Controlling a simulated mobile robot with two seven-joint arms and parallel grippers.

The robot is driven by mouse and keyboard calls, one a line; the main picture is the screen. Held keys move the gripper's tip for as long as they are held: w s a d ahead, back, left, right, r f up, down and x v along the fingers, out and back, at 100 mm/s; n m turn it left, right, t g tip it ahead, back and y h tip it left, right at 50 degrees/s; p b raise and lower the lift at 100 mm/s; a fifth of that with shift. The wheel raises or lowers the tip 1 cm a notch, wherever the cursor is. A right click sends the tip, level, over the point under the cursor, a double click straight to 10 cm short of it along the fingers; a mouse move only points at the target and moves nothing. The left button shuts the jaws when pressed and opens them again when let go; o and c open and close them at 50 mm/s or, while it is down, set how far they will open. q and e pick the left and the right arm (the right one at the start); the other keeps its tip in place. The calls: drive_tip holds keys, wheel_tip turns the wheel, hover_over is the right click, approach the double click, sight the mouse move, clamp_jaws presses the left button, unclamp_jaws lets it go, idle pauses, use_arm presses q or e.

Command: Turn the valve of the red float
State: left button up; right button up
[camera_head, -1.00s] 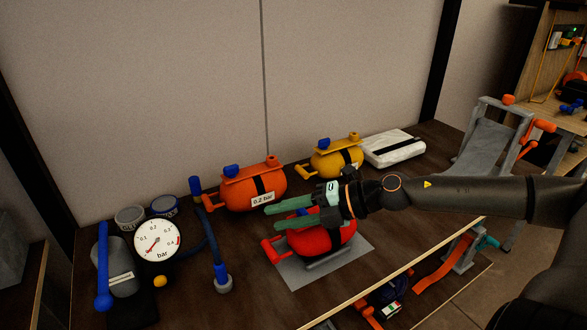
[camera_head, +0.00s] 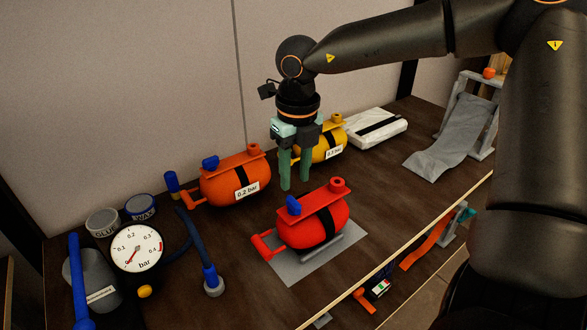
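The red float (camera_head: 318,228) rests on a grey mat (camera_head: 335,261) on the dark bench. A blue valve handle (camera_head: 293,205) stands on its top at the left, and a red ring-like fitting sits at its upper right. My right gripper (camera_head: 295,186) points down above and behind the red float, near the blue handle but apart from it. Its two green fingers are spread with nothing between them. My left gripper is not in view.
An orange float (camera_head: 235,183) labelled 0.2 bar stands left of my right gripper. A yellow float (camera_head: 328,147) stands behind it. A pressure gauge (camera_head: 137,247), a blue hose (camera_head: 192,234) and two tins are at the left. A white packet (camera_head: 374,130) lies at the back.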

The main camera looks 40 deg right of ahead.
sight(294, 200)
wheel_tip(294, 200, down, 6)
drive_tip(key=b, duration=0.4)
drive_tip(key=shift+w+f, duration=0.15)
drive_tip(key=shift+f, duration=0.2)
drive_tip(key=shift+f+b, duration=0.1)
drive_tip(key=shift+b, duration=0.2)
drive_tip(key=shift+c, duration=1.4)
clamp_jaws()
